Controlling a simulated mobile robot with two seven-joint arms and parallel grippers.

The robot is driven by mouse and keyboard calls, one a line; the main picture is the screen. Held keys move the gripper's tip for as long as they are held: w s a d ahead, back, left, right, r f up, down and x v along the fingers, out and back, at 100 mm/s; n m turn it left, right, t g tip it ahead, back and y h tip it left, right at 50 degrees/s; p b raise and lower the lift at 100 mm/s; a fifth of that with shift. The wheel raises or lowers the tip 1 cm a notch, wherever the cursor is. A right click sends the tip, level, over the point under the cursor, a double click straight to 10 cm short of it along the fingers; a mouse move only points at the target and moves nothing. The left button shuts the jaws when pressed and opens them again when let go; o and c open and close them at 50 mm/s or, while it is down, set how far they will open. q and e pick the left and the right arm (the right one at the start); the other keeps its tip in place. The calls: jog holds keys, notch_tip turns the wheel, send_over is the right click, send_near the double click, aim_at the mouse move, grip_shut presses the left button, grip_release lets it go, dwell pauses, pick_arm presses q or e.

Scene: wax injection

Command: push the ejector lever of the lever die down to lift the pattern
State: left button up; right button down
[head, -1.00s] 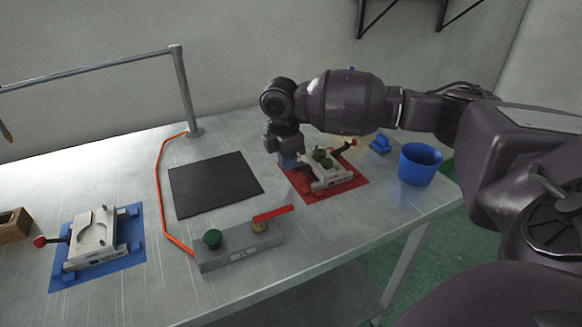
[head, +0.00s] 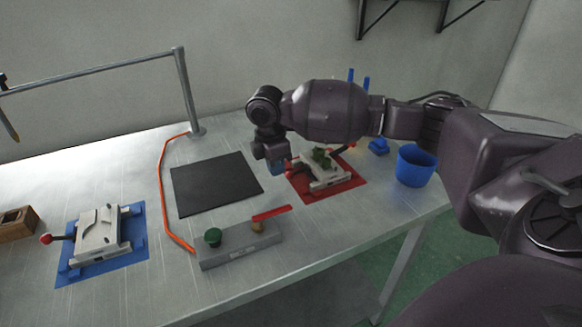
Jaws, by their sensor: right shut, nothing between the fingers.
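A pale die with a green pattern (head: 320,156) on top sits on a red mat (head: 346,184) at the right of the bench. Its dark lever with a red knob (head: 351,146) points to the back right, partly behind my arm. My left gripper is not seen.
A black pad (head: 215,184) lies mid-bench. A grey control box (head: 240,249) with a green button and red handle stands at the front.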

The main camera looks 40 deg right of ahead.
pick_arm(q)
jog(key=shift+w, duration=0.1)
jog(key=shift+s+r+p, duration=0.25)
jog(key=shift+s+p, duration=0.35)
jog(key=shift+p, duration=0.5)
pick_arm(e)
notch_tip(320, 180, up, 11)
jog(key=a, duration=0.1)
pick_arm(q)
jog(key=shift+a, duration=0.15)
pick_arm(e)
jog(key=shift+w, duration=0.1)
